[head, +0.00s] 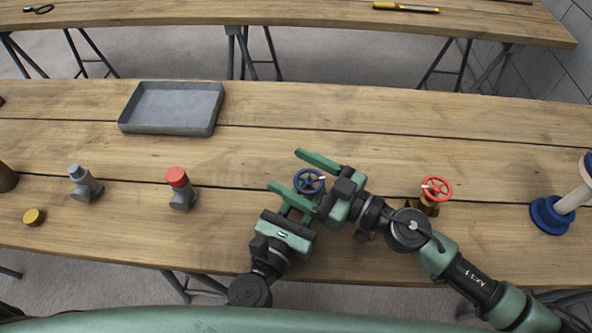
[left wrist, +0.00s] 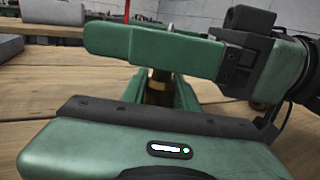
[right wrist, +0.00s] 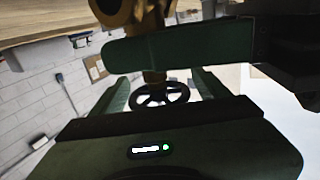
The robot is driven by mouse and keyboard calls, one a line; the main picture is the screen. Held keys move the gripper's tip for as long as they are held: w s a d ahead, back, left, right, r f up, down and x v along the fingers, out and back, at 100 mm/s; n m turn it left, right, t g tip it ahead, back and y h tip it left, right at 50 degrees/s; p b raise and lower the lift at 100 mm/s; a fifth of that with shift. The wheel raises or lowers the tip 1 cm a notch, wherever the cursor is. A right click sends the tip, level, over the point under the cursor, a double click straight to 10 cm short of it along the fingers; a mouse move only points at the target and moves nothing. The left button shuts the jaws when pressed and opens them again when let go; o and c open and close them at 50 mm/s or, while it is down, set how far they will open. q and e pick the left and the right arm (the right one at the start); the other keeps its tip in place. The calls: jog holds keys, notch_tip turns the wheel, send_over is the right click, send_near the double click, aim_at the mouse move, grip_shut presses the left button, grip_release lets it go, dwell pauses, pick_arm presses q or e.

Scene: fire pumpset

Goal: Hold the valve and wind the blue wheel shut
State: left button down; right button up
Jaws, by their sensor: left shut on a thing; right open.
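The valve with the blue wheel (head: 309,181) stands on the near bench in the head view, its body mostly hidden by my grippers. My left gripper (head: 292,195) is shut on the brass valve body (left wrist: 158,88), which shows between its fingers in the left wrist view. My right gripper (head: 323,178) is open at the wheel. In the right wrist view the wheel, dark there (right wrist: 160,96), sits between the open fingers, with the brass body (right wrist: 150,20) beyond it. I cannot tell whether a finger touches the rim.
A brass valve with a red wheel (head: 436,189) stands right of my grippers, close to my right arm. A grey tray (head: 130,128), a red-capped fitting (head: 179,190), a grey fitting (head: 85,184) and a yellow cap (head: 34,217) are on the left. A blue-based part (head: 549,215) is far right.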

jog(key=c, duration=1.4)
jog(key=shift+o, duration=0.2)
jog(key=shift+r+m+t, duration=0.25)
jog(key=shift+m+t, duration=0.15)
jog(key=shift+t, duration=0.2)
jog(key=shift+w+d+f+m+t+h, duration=0.1)
jog(key=shift+w+d+m+t+h, duration=0.05)
jog(key=shift+m+t+h, duration=0.8)
jog(key=shift+w+d+r+m+t+h, duration=0.1)
jog(key=shift+w+m+t+h, duration=0.1)
jog(key=shift+m+t+h, duration=0.75)
jog(key=shift+w+d+f+m+t+h, duration=0.1)
jog(key=shift+w+d+m+t+h, duration=0.05)
jog(key=shift+m+t+h, duration=0.8)
jog(key=shift+d+h, duration=0.15)
jog(key=shift+h, duration=0.3)
jog(key=o, duration=1.4)
jog(key=shift+f, duration=0.1)
jog(key=shift+c, duration=0.2)
jog(key=shift+d, duration=0.1)
